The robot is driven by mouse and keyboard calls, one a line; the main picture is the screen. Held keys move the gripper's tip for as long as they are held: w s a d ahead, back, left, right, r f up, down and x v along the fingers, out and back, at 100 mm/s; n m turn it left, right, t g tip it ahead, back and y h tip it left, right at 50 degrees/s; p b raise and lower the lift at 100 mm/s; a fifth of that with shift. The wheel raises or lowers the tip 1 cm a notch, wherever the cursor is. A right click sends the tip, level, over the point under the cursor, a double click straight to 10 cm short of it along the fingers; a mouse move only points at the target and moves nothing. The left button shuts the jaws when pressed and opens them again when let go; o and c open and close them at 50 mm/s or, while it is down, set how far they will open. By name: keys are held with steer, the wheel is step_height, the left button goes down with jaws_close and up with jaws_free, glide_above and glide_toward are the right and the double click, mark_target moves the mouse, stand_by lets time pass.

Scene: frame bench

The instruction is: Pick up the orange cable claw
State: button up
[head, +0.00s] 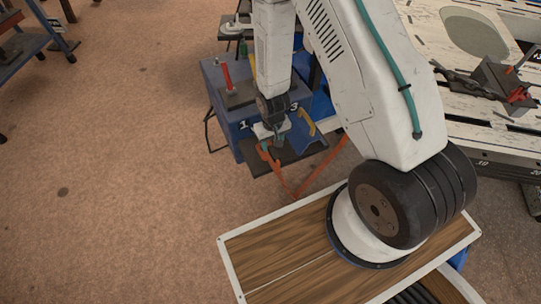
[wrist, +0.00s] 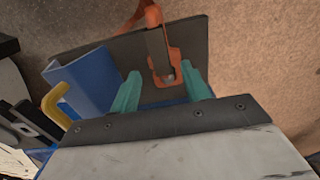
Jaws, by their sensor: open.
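The orange cable claw (wrist: 169,58) lies on a dark shelf (wrist: 100,58) in the wrist view, with an orange strap or cable running off the top of the picture. My gripper (wrist: 163,82) has two teal fingers, open, one on each side of the claw's lower end. I cannot tell whether the fingers touch it. In the head view my gripper (head: 271,134) points down at the shelf on the blue bench, and the orange claw (head: 268,157) shows just below it, partly hidden by the gripper.
The blue bench (head: 225,110) carries a red-handled tool (head: 227,76). A blue bracket (wrist: 85,85) and a yellow handle (wrist: 55,101) stand left of the claw in the wrist view. An orange strap (head: 322,166) hangs off the shelf. Open floor (head: 110,180) lies left.

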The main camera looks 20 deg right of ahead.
mark_target(271, 147)
steer(key=f, duration=0.5)
steer(key=shift+w+a+f, duration=0.2)
steer(key=shift+w+f, duration=0.05)
steer(key=shift+f, duration=0.15)
jaws_close()
